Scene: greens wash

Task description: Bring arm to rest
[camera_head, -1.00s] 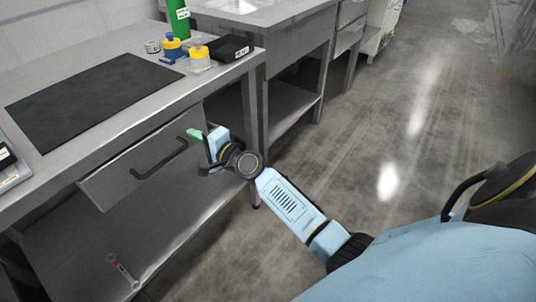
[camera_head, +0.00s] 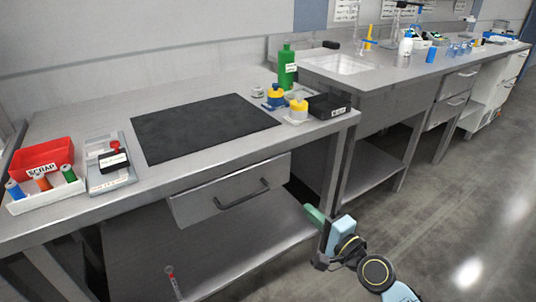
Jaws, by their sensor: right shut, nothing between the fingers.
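My right gripper (camera_head: 318,240) is at the lower middle of the head view, in front of the workbench (camera_head: 60,140) and below the level of its top. It is shut with nothing in it. Its pale blue arm comes in from the bottom right. A green part shows at the gripper's far side. My left gripper is not in view.
The drawer (camera_head: 230,190) with a dark handle is left of the gripper. The top holds a black mat (camera_head: 205,126), a green bottle (camera_head: 287,68), yellow-capped containers (camera_head: 298,108), a black box (camera_head: 328,105) and a red scrap bin (camera_head: 42,156). Open floor (camera_head: 440,215) lies right.

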